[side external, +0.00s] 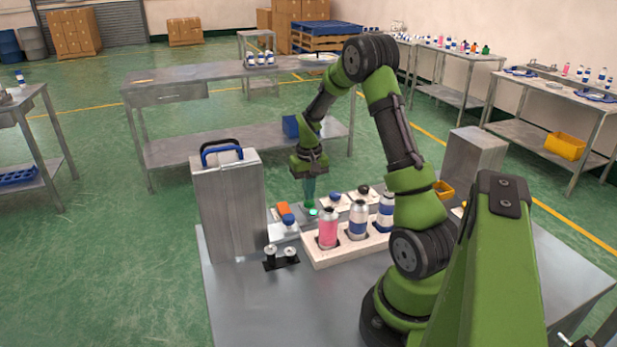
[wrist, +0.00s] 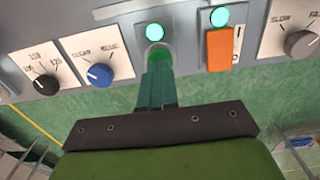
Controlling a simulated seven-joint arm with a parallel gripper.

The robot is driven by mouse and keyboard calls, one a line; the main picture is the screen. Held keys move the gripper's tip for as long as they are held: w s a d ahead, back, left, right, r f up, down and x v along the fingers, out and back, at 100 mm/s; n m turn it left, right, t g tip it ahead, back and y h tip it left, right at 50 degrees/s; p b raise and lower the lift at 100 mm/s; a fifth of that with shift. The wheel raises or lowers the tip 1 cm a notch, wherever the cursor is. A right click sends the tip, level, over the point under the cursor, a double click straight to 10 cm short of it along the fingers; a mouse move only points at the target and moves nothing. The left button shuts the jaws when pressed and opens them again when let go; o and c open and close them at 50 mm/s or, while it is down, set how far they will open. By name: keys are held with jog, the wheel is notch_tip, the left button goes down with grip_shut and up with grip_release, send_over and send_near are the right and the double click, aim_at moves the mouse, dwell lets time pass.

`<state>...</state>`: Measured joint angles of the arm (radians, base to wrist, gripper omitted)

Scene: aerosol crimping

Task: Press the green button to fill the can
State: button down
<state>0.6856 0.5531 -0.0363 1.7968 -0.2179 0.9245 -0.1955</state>
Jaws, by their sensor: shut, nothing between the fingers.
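My gripper (wrist: 159,75) is shut and empty, with its teal fingers together. In the wrist view, the fingertips overlap the lower part of the green button (wrist: 162,54), which sits below a lit green lamp (wrist: 154,32) on a panel. I cannot tell whether they touch it. In the side view, my gripper (side external: 309,200) points down at the row of controls, and the fingers hide the button. A pink can (side external: 328,228) and blue-and-white cans (side external: 358,220) stand upright in a white rack (side external: 322,258) in front of the controls. Which one is for filling is unclear.
An orange switch (wrist: 220,48) with a lit green lamp (wrist: 219,17) is right of the button. A blue knob (wrist: 99,75) and a black knob (wrist: 46,85) are to the left. A tall metal box (side external: 230,210) stands left of the rack; small dark-based parts (side external: 281,258) lie in front.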

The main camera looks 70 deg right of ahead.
notch_tip(320, 180, up, 9)
jog(key=shift+r, duration=0.2)
dwell(0.8)
jog(key=s+a+r+n+t, duration=0.1)
jog(key=s+a+r+t, duration=0.1)
jog(key=a, duration=0.8)
jog(key=s+a+r+n+t+y, duration=0.1)
jog(key=a+r, duration=0.4)
jog(key=a, duration=0.5)
jog(key=s+a+r+n+t+y, duration=0.1)
jog(key=s+a+r+n+t, duration=0.2)
jog(key=a, duration=0.8)
jog(key=s+r+t, duration=0.1)
jog(key=s, duration=0.1)
jog(key=shift+s+r, duration=0.2)
jog(key=shift+s, duration=0.15)
